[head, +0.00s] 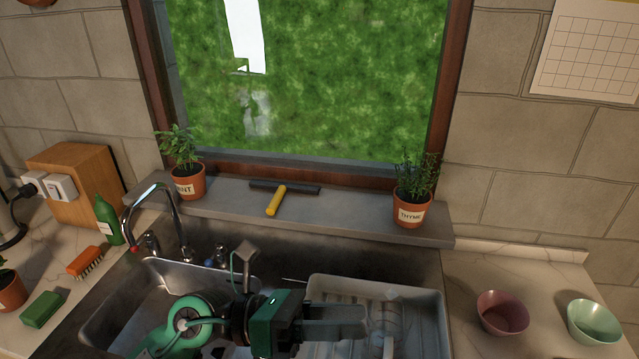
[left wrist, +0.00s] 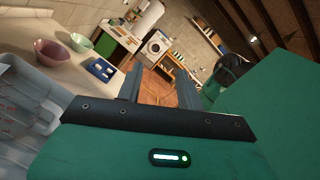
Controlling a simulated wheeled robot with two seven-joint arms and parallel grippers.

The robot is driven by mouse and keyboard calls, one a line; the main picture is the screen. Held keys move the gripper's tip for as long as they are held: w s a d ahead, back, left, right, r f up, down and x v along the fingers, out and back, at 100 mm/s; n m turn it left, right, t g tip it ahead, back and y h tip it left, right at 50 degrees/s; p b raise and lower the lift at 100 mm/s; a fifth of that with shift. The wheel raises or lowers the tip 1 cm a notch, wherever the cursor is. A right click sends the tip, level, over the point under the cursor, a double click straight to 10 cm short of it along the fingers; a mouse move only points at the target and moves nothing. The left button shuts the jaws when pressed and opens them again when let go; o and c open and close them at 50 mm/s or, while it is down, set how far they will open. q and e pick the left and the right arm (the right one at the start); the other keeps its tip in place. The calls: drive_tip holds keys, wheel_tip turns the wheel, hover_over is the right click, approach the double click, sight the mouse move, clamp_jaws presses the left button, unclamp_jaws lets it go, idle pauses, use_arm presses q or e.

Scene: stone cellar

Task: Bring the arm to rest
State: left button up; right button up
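My left gripper (head: 360,321) reaches over the sink from the lower left, with its grey fingers pointing right above the drying tray. In the left wrist view its two fingers (left wrist: 159,84) stand apart with nothing between them, only floor showing beyond. My right gripper is in neither view.
The white ribbed tray (head: 432,306) lies under the fingers, beside the steel sink (head: 103,322) with its tap (head: 172,196). A mauve bowl (head: 502,315) and a mint-green bowl (head: 594,324) stand to the right. Potted mint (head: 188,184), a yellow-handled squeegee (head: 276,201) and thyme (head: 411,211) line the sill.

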use_arm(q)
drive_tip(key=w+a+r+n+t+y, duration=0.2)
drive_tip(key=w+a+n+t, duration=0.35)
drive_tip(key=n+t, duration=0.6)
drive_tip(key=w+a+r+n+t+y, duration=0.2)
drive_tip(key=w+a+n+t, duration=0.3)
drive_tip(key=n+t, duration=0.65)
drive_tip(key=a+f+n+g+y, duration=0.3)
drive_tip(key=a+f+n+y, duration=0.45)
drive_tip(key=f+n, duration=0.2)
drive_tip(key=a+f+n+g+y, duration=0.3)
drive_tip(key=a+f+n+y, duration=0.3)
drive_tip(key=f+n+y, duration=0.3)
drive_tip(key=s+a+f+n+g+h, duration=0.15)
drive_tip(key=s+f+n+g, duration=0.35)
drive_tip(key=s+f+g, duration=1.1)
drive_tip(key=s+f+t, duration=0.1)
drive_tip(key=s+f, duration=0.1)
drive_tip(key=f, duration=1.4)
drive_tip(key=s+f+t, duration=0.2)
drive_tip(key=f, duration=1.4)
drive_tip(key=s+a+f, duration=0.2)
drive_tip(key=s+f, duration=0.7)
drive_tip(key=f, duration=0.1)
drive_tip(key=s+a+f+g, duration=0.1)
drive_tip(key=s+f, duration=0.9)
drive_tip(key=shift+s+a+f, duration=0.25)
drive_tip(key=shift+a, duration=0.1)
